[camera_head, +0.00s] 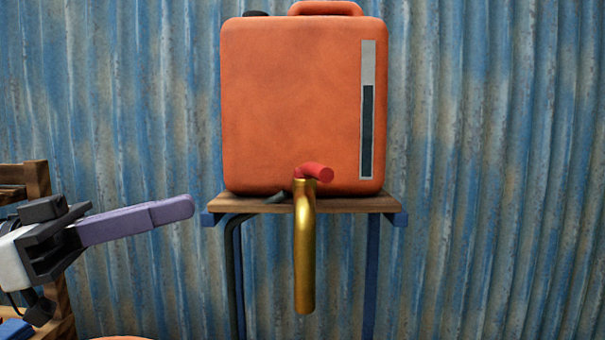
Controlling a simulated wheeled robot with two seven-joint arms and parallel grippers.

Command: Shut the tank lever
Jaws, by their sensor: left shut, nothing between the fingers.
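The orange tank (290,110) stands upright on a wooden-topped stand in the middle of the view. A grey strip with a dark lower part runs down its right front. A brass spout (305,255) hangs down from the tank's lower front. The red lever (316,172) sits at the top of the spout, its round end pointing toward me and slightly right. My left gripper (188,207) comes in from the left, with its purple fingers shut together and empty. Its tips are left of the stand, apart from the lever and spout. My right gripper is not in view.
The stand has a wooden top (375,203) and blue legs (371,275). A wooden rack (62,300) is at the left edge behind my left arm. The edge of an orange thing (122,338) shows at the bottom. A blue corrugated wall (500,150) closes the back.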

